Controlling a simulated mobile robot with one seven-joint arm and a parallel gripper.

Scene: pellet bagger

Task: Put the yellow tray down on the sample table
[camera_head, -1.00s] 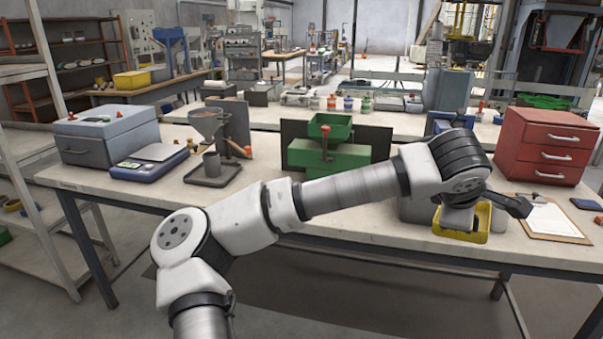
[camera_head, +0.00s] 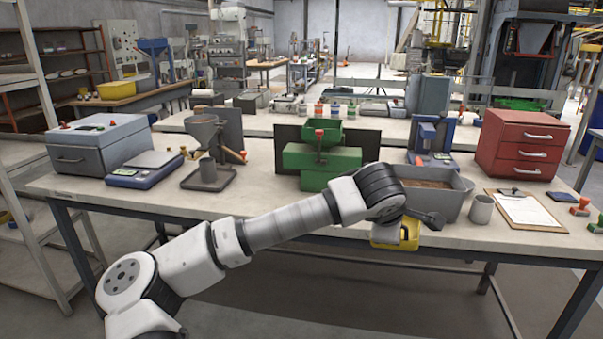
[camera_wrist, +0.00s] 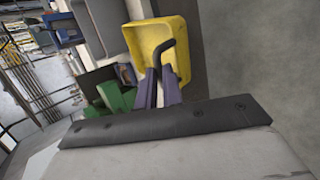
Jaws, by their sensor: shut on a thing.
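The yellow tray (camera_head: 383,238) hangs at my gripper (camera_head: 408,238), just over or in front of the near edge of the long pale table (camera_head: 110,196); its exact height is hard to tell. In the wrist view the yellow tray (camera_wrist: 185,62) shows its hollow inside, tilted in the picture. My gripper's fingers (camera_wrist: 163,84) are shut on its near side, with a dark bent bar across it. I cannot tell which table is named the sample table. In the head view my wrist hides part of the tray.
A grey bin of brown material (camera_head: 440,201) stands behind the tray, with a grey cup (camera_head: 481,209) and clipboard (camera_head: 525,210) to its right. A green device (camera_head: 320,165) stands left of it. The front strip of table left of centre is bare.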

